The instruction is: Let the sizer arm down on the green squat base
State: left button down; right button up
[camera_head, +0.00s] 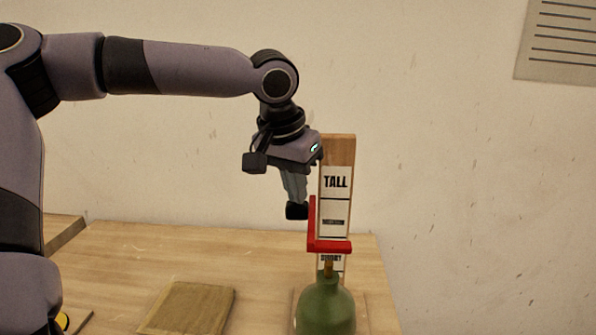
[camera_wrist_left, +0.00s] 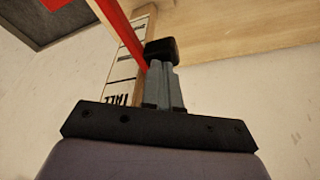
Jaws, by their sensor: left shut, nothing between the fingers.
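The sizer is an upright wooden board (camera_head: 337,150) with white labels; "TALL" and, lower, "SHORT" can be read. Its red sizer arm (camera_head: 330,246) crosses the board's front low down, with an upright part on the left. The green squat base (camera_head: 325,305) stands in front of the board, its narrow neck just under the red arm; I cannot tell if they touch. My left gripper (camera_head: 296,210) is shut and empty, pointing down just left of the red upright. In the left wrist view the closed fingertips (camera_wrist_left: 161,50) are beside the red arm (camera_wrist_left: 122,30). My right gripper is not in view.
A flat square wooden board (camera_head: 187,308) lies on the wooden table (camera_head: 240,262), left of the base. Another wooden edge (camera_head: 62,230) shows at far left. A printed sheet (camera_head: 560,40) hangs on the wall. The table between is clear.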

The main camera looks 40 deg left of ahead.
pick_arm(q)
jog(key=shift+f+b, duration=0.45)
jog(key=shift+f, duration=0.85)
jog(key=shift+r, duration=0.1)
notch_tip(320, 180, up, 5)
jog(key=p, duration=0.5)
jog(key=shift+r+p, duration=0.1)
jog(key=shift+p, duration=0.2)
jog(key=shift+r, duration=0.7)
notch_tip(320, 180, up, 9)
